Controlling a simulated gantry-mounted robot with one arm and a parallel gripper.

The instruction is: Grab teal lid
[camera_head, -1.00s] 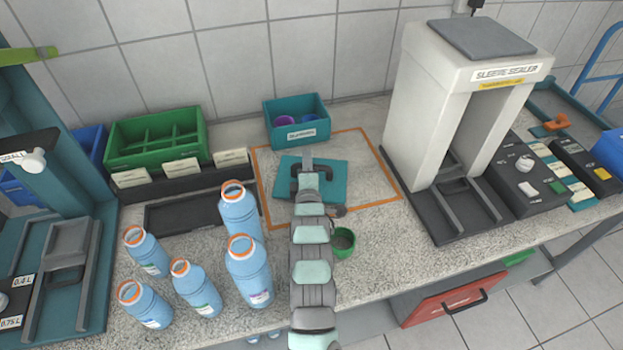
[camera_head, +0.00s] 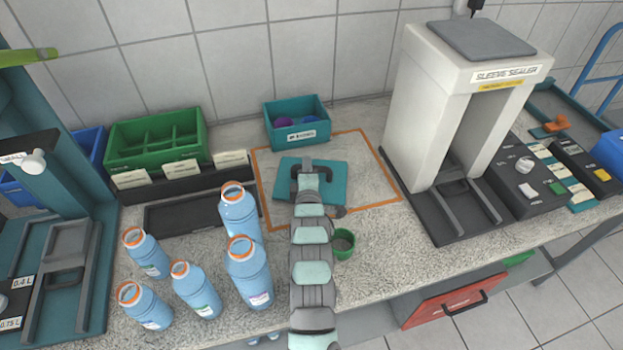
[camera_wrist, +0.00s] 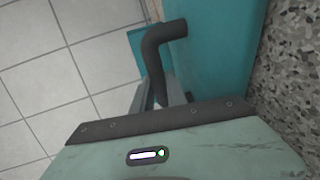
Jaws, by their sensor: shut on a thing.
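The teal lid (camera_head: 333,182) is a flat teal plate with a dark handle (camera_head: 294,172). It lies within the orange outline on the counter, and I cannot tell whether it is lifted at all. My gripper (camera_head: 308,170) is over the lid and shut on its handle; my arm hides part of the plate. In the wrist view the dark bent handle (camera_wrist: 152,50) stands between my fingers (camera_wrist: 158,92). The teal plate (camera_wrist: 220,60) shows beside it.
A teal bin (camera_head: 299,134) with purple and blue things stands just behind the lid. A green cup (camera_head: 343,245) is close to my arm's right. Several blue bottles (camera_head: 248,272) stand left of my arm. The white sleeve sealer (camera_head: 440,110) stands to the right.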

